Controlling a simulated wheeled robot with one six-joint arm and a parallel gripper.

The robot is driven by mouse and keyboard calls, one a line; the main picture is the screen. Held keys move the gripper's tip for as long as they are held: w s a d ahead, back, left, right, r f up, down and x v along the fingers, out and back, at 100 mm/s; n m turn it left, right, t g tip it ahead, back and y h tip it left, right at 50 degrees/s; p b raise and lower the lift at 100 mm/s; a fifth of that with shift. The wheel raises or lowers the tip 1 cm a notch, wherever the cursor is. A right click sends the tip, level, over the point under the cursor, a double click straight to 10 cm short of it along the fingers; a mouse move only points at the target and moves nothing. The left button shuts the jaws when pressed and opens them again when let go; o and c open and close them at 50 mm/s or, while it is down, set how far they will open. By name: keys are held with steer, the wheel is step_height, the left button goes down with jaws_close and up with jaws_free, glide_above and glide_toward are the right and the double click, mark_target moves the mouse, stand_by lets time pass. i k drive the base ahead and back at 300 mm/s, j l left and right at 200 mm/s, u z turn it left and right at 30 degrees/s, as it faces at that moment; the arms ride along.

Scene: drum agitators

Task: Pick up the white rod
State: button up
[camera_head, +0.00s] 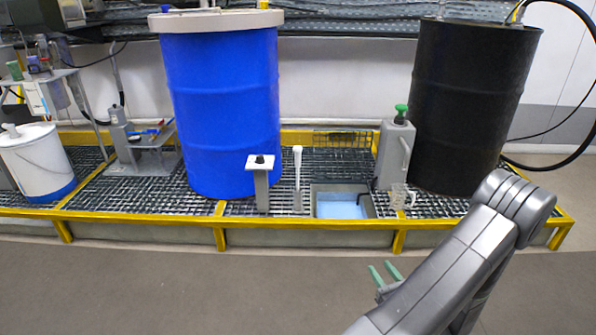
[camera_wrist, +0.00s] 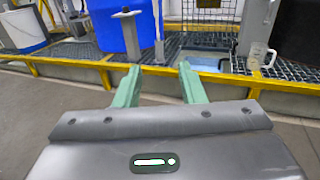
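The white rod (camera_head: 298,165) stands upright on the grated platform, its lower end in a small grey holder (camera_head: 297,202). In the wrist view the rod (camera_wrist: 158,28) shows upright, beyond the gap between my fingers. My gripper (camera_head: 383,271) has green fingers that are apart, with nothing between them. It is in front of the platform, to the right of the rod and well short of it. The fingers also show in the wrist view (camera_wrist: 159,70).
A grey post (camera_head: 261,185) stands just left of the rod, and a blue drum (camera_head: 225,110) behind it. To the right are a blue basin (camera_head: 341,208), a clear jug (camera_head: 401,197), a grey canister (camera_head: 394,152) and a black drum (camera_head: 468,105). A yellow edge (camera_head: 310,222) borders the platform.

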mark_target(297, 149)
steer(key=i+j+z, duration=0.1)
steer(key=i+j, duration=0.45)
steer(key=i+j+z, duration=0.15)
steer(key=j, duration=0.25)
steer(key=i+j+z, duration=0.1)
steer(key=i+j, duration=0.25)
steer(key=i+j+z, duration=0.1)
steer(key=i+j, duration=0.15)
steer(key=j, duration=0.15)
steer(key=i+j, duration=0.2)
steer(key=j, duration=0.2)
steer(key=i+j+z, duration=0.15)
steer(key=j, duration=0.25)
steer(key=i, duration=0.1)
